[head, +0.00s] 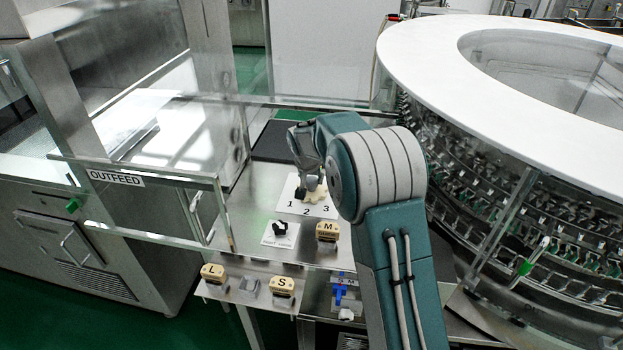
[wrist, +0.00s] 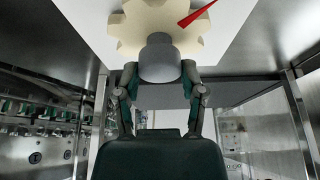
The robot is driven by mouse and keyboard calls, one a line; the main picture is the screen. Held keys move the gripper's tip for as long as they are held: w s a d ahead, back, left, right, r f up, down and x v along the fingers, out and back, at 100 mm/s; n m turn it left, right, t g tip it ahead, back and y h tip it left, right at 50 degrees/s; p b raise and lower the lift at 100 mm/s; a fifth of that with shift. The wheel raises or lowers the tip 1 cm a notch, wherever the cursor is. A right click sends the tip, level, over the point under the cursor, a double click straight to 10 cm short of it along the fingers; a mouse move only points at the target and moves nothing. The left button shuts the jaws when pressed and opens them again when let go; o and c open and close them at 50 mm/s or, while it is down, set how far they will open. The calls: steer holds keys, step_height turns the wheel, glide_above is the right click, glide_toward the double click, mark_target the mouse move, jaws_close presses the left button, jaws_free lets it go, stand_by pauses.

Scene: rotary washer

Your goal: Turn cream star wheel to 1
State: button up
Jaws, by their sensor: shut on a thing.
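The cream star wheel (head: 316,193) lies on a white plate (head: 290,206) marked 1, 2 and 3, on the metal deck. My gripper (head: 305,188) is over the wheel's left part and hides some of it. In the wrist view the scalloped wheel (wrist: 120,30) is at the top, with a grey round knob (wrist: 160,60) at its centre. My gripper's fingers (wrist: 160,78) close on the knob from both sides. A red pointer (wrist: 197,14) shows beside the knob, slanting to the upper right. The number it points at cannot be told.
A small black knob (head: 280,229) on a white plate stands in front of the number plate. Blocks marked M (head: 327,231), L (head: 213,273) and S (head: 283,286) are nearby. A clear OUTFEED guard (head: 150,190) is at the left, the round washer (head: 500,170) at the right.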

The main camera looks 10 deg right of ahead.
steer(key=shift+s+f, duration=0.15)
steer(key=shift+f, duration=0.1)
steer(key=o, duration=1.1)
steer(key=shift+o, duration=0.2)
steer(key=shift+a+r, duration=0.1)
steer(key=shift+r, duration=0.15)
steer(key=shift+r, duration=0.3)
steer(key=v, duration=1.1)
steer(key=shift+a, duration=0.1)
